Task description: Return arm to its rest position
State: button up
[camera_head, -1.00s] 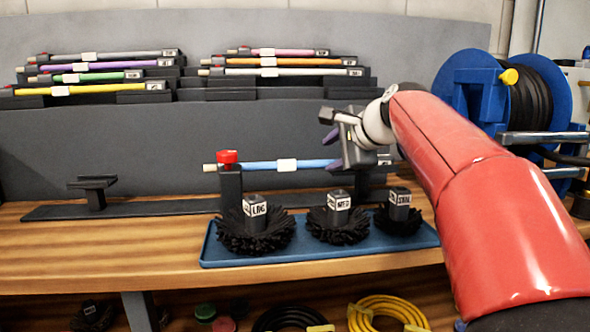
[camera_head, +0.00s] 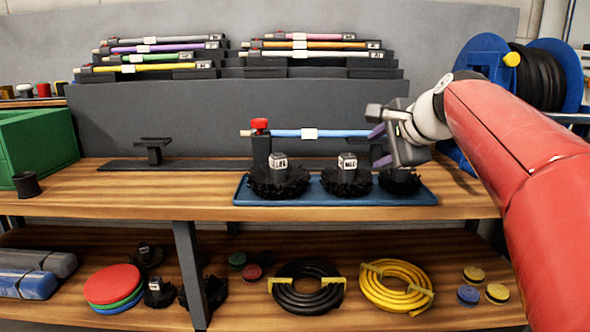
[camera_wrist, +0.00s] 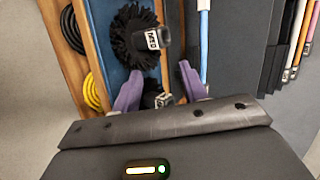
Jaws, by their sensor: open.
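The rod lies level on a stand with a red knob (camera_head: 260,125). In the wrist view the fingers (camera_wrist: 159,85) show over the tray, with the brush marked MED (camera_wrist: 137,38) beyond them. Part of another brush (camera_wrist: 157,100) shows between the fingers. My red arm reaches in from the right.
A blue tray (camera_head: 300,198) holds three black brushes at the bench front. Coloured rods lie on racks (camera_head: 150,73) behind. A hose reel (camera_head: 548,75) stands at right, a green bin (camera_head: 38,145) at left. Coiled hoses (camera_head: 398,285) lie on the lower shelf.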

jog(key=s+f+n+g+h, duration=0.2)
jog(key=s+f+n, duration=0.5)
jog(key=s+f, duration=0.5)
jog(key=s+a+f+n+g+h, duration=0.1)
jog(key=s+f+n+g, duration=0.2)
jog(key=s+f+n, duration=0.4)
jog(key=s+f, duration=0.6)
jog(key=s, duration=0.4)
jog(key=shift+s+a+f+n+h+p, duration=0.15)
jog(key=shift+s+f+n+h+p, duration=0.1)
jog(key=shift+n+h+p, duration=0.15)
jog(key=shift+w, duration=0.1)
